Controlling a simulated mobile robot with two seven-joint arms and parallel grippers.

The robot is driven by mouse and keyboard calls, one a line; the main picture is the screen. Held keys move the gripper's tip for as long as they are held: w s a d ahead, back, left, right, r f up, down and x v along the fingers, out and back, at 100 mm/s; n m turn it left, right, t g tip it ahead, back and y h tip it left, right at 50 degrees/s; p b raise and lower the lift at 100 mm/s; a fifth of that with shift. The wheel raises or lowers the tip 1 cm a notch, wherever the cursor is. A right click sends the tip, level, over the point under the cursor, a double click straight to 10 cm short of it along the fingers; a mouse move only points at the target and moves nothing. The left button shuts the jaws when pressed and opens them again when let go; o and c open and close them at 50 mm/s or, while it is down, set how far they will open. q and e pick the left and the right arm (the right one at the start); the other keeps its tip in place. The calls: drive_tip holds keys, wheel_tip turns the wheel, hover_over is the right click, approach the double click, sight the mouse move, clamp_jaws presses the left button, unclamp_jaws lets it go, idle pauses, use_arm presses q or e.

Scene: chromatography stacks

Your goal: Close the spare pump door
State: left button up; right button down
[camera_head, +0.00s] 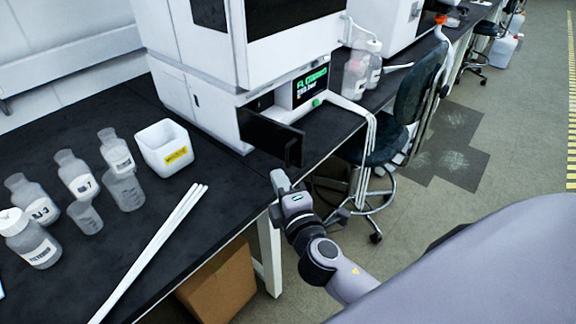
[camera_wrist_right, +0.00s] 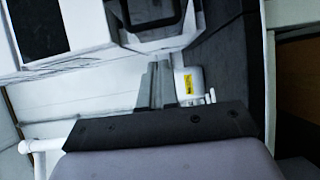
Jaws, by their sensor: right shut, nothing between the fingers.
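The spare pump door is most likely the dark panel (camera_head: 270,137) on the lower front of the white instrument stack (camera_head: 225,112). It stands swung out over the black bench, with its free edge toward the bench's front edge. My right gripper (camera_head: 279,181) is just in front of that free edge, near the bench edge, with a small gap showing in the head view. Its fingers (camera_wrist_right: 155,86) are shut and empty in the wrist view. A dark framed panel shows above them there; I cannot tell if it is the door. My left gripper is out of view.
A lit display (camera_head: 311,84) sits right of the door. A white bin (camera_head: 165,147) with a yellow label, several bottles and white rods (camera_head: 150,250) stand or lie on the left bench. A dark chair (camera_head: 400,110) is right of my arm. A cardboard box (camera_head: 218,283) is below.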

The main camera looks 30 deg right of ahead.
drive_tip(key=shift+w+d+f+p, duration=0.1)
drive_tip(key=shift+w+d+p, duration=0.1)
drive_tip(key=shift+w+d, duration=0.55)
drive_tip(key=shift+w+d+p, duration=0.15)
drive_tip(key=shift+w+d, duration=0.35)
drive_tip(key=shift+d, duration=0.4)
drive_tip(key=shift+d, duration=0.1)
